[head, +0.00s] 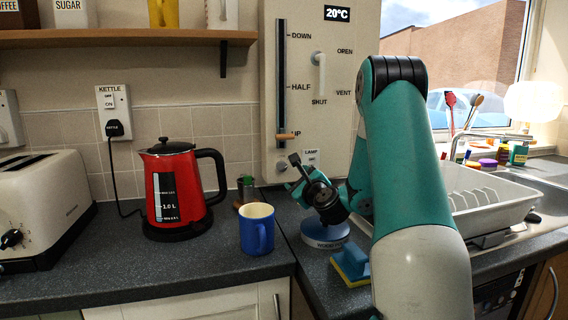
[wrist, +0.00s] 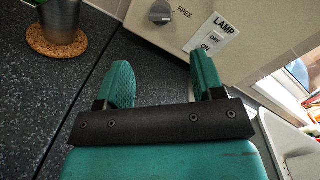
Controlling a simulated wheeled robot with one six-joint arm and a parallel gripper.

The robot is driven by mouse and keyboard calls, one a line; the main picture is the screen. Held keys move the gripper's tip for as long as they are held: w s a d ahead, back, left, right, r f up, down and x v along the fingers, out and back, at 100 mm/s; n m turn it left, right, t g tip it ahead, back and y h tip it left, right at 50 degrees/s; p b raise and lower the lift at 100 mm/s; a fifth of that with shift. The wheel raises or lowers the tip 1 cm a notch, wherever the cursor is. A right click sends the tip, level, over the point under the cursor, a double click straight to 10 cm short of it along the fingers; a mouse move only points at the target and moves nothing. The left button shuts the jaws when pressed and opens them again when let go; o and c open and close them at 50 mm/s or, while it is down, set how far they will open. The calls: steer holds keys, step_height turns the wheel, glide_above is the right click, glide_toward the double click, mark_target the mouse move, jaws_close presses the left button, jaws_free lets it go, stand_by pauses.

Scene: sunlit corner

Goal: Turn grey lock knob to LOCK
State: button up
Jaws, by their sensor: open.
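The grey lock knob (wrist: 160,12) shows at the top of the wrist view, on the cream wall panel, with the word FREE to its right. No LOCK label is visible in that view, and I cannot tell where the knob points. My gripper (wrist: 163,76) is open and empty, its two teal fingers apart. In the wrist view the knob lies beyond the fingertips, between them and a little toward the left finger, not touched.
The LAMP switch (wrist: 208,42), reading ON, sits right of the knob. A metal pot (wrist: 62,18) stands on a cork mat at left. A blue mug (head: 257,230), red kettle (head: 172,190), sponge (head: 350,268) and white dish rack (head: 500,200) stand around the arm.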

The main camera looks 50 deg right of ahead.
mark_target(283, 167)
steer(key=p+x, duration=0.4)
steer(key=x, duration=0.8)
steer(key=shift+w+d, duration=0.1)
steer(key=shift+d, duration=0.05)
steer(key=shift+c, duration=0.3)
steer(key=c, duration=0.8)
